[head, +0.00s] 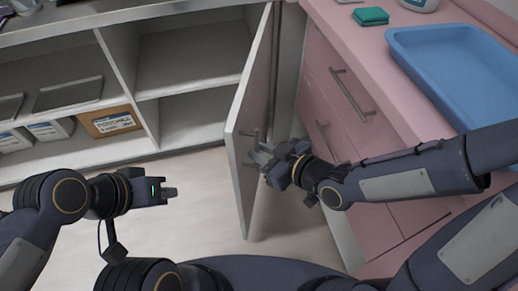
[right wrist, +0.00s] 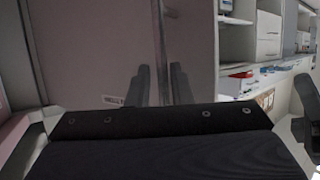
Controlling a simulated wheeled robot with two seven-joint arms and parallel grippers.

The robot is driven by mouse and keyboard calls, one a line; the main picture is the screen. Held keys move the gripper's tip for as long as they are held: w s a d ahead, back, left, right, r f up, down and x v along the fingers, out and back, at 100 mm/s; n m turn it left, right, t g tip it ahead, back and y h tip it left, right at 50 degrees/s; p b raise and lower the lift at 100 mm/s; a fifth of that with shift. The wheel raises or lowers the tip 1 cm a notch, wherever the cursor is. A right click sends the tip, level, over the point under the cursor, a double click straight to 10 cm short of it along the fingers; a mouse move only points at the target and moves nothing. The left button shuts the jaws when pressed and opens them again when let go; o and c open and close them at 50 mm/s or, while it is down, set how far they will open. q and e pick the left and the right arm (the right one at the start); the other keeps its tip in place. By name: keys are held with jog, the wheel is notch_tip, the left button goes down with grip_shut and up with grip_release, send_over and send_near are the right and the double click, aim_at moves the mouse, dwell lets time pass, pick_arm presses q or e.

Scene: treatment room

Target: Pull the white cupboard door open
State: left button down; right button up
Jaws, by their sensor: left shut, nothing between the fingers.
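The white cupboard door (head: 258,105) stands swung wide open, sticking out from the cupboard towards me in the head view. Its face looks grey in the shade. My right gripper (head: 259,155) is at the door's right-hand face, close to its near edge, by a small bar handle (head: 243,133). The handle is partly hidden, and I cannot tell whether the fingers hold it. In the right wrist view two dark fingers (right wrist: 160,86) point at a pale panel. My left gripper (head: 171,192) is shut and empty, above the floor left of the door.
The open cupboard (head: 190,60) shows shelves with boxes (head: 110,121) and flat grey items. On the right are pink drawers (head: 345,110) with bar handles, and a pink top with a blue tray (head: 455,65) and a green packet (head: 370,16). Floor left of the door is clear.

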jog(key=p+v, duration=0.2)
jog(key=v, duration=0.4)
jog(key=shift+s+d, duration=0.25)
jog(key=shift+r, duration=0.1)
